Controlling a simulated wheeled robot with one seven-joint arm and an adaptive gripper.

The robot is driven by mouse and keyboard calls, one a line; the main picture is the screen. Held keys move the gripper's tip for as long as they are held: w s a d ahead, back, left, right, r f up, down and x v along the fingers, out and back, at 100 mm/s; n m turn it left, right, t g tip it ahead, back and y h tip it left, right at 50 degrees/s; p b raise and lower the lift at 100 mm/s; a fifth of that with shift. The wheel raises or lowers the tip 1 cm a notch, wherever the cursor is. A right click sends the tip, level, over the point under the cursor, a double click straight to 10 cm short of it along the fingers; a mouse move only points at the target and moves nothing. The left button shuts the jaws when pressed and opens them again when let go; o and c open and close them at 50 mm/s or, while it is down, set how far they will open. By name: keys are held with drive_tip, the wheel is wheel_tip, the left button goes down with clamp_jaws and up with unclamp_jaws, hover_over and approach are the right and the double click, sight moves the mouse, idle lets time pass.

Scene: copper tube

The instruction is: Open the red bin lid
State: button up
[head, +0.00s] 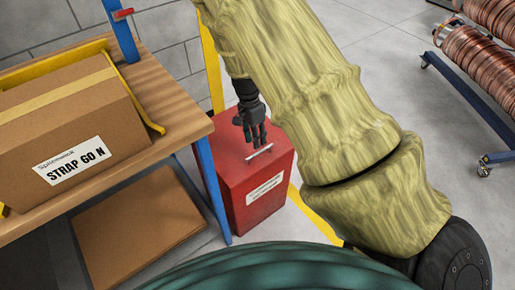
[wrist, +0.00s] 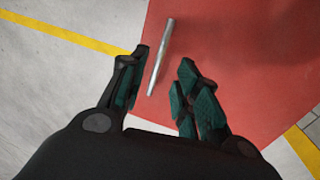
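The red bin (head: 252,190) stands on the floor to the right of the workbench, with a white label on its front. Its red lid (head: 235,150) looks closed. A silver bar handle (head: 259,152) sits on the lid near its front edge. My gripper (head: 257,142) is over the lid, just behind the handle in the head view. In the wrist view the handle (wrist: 160,56) lies between and a little beyond the fingertips of my gripper (wrist: 163,58). The fingers are apart with a gap between them. I cannot tell any contact with the handle.
A wooden workbench (head: 180,118) with a blue leg stands close on the left of the bin and holds a cardboard box (head: 70,125). A blue wheeled rack (head: 465,100) with copper coils is at the upper right. Grey floor (head: 350,30) is open between.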

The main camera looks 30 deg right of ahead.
drive_tip(key=shift+s+f, duration=0.25)
drive_tip(key=shift+f, duration=1.05)
drive_tip(key=shift+s+f, duration=0.25)
drive_tip(key=shift+f, duration=1)
clamp_jaws()
drive_tip(key=shift+d, duration=0.15)
